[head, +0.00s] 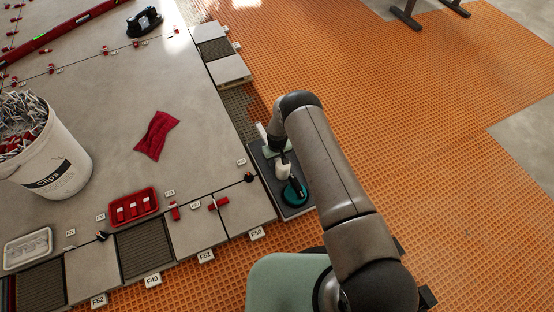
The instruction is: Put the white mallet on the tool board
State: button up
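The tool board (294,211) appears to be the dark grey panel at the right edge of the tiled floor, beside my arm. A small white cylindrical piece (283,171) shows over the board and may be the white mallet's head. I cannot tell whether it touches the board or is held. A teal disc with a black handle (293,193) is at the near end of the board. My gripper (284,157) points down over the board, close to the white piece. My own arm partly hides it, and its fingers are too small and dark to read.
A white bucket of clips (62,172) stands at the left. Orange matting (430,130) to the right is mostly clear.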

jog(key=s+d+r+m+p, duration=0.1)
jog(key=s+d+r+p, duration=0.15)
jog(key=r, duration=1.05)
jog(key=s+d+r+p, duration=0.15)
jog(key=d+r, duration=0.25)
jog(key=r, duration=0.9)
jog(key=s+d+r+m+p, duration=0.1)
jog(key=s+d+r, duration=0.2)
jog(key=r, duration=1)
jog(key=s+d+r+m, duration=0.1)
jog(key=s+r, duration=0.3)
jog(key=s, duration=0.4)
jog(key=s+d+r+m, duration=0.1)
jog(key=s+d+r, duration=0.3)
jog(key=s, duration=0.5)
jog(key=s+d+r+m, duration=0.1)
jog(key=s+d+r, duration=0.2)
jog(key=s+r, duration=0.3)
jog(key=s, duration=0.3)
jog(key=shift+s+r+g, duration=0.15)
jog(key=shift+s+g, duration=0.1)
jog(key=shift+g, duration=0.15)
